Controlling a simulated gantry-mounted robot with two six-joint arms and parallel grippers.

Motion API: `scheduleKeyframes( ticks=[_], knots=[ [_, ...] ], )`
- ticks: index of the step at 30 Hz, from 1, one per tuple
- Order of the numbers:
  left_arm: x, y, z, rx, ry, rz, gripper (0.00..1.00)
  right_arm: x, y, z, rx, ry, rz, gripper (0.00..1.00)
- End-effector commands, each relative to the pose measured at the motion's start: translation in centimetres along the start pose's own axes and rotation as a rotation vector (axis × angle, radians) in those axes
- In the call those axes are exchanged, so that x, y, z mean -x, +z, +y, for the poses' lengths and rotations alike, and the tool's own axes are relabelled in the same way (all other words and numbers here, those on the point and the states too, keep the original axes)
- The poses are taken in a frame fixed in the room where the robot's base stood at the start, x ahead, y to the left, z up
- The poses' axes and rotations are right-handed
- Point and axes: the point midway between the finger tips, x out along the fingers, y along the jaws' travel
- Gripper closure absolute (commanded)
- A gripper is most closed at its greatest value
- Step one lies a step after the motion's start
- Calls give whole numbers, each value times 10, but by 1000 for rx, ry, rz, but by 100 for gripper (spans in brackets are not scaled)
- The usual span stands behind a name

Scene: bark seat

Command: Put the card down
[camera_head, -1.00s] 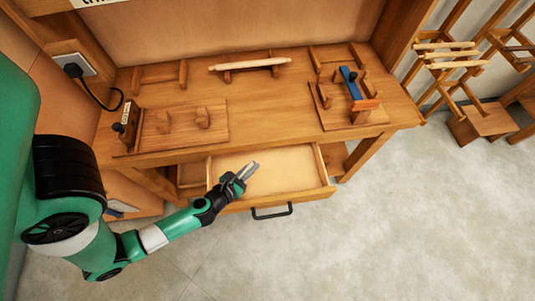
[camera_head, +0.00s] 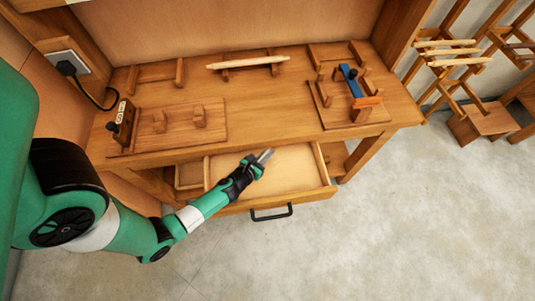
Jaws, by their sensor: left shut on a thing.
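My left gripper (camera_head: 264,157) reaches in from the left, over the open drawer (camera_head: 295,165) below the bench top. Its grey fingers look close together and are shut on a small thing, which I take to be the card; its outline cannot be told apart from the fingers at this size. The gripper is above the drawer's pale floor, near its back left part; whether it touches the floor cannot be told. My right gripper is not in view.
The bench top (camera_head: 260,115) overhangs the drawer's back. It bears a wooden board with pegs (camera_head: 180,125), a small dark upright with a white label (camera_head: 121,112), a pale rod on a rack (camera_head: 248,62) and a blue-handled tool (camera_head: 352,82). Floor in front is clear.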

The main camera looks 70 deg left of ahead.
Motion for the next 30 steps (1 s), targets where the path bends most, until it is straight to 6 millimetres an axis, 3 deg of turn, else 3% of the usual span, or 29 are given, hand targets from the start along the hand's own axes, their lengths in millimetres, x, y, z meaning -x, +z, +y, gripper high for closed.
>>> scheduleKeyframes(
  ticks=[3,6,9,20,23,30],
  knots=[
    [-1,-4,0,-1,0,0,100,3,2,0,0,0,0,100],
    [-1,-3,0,-1,0,0,78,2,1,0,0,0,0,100],
    [-1,-3,0,-1,0,0,62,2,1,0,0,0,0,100],
    [4,1,0,0,-1,1,62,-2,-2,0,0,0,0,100],
    [19,0,-1,0,-2,3,62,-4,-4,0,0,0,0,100],
    [78,0,-1,-4,-4,2,62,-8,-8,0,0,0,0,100]
  ],
)
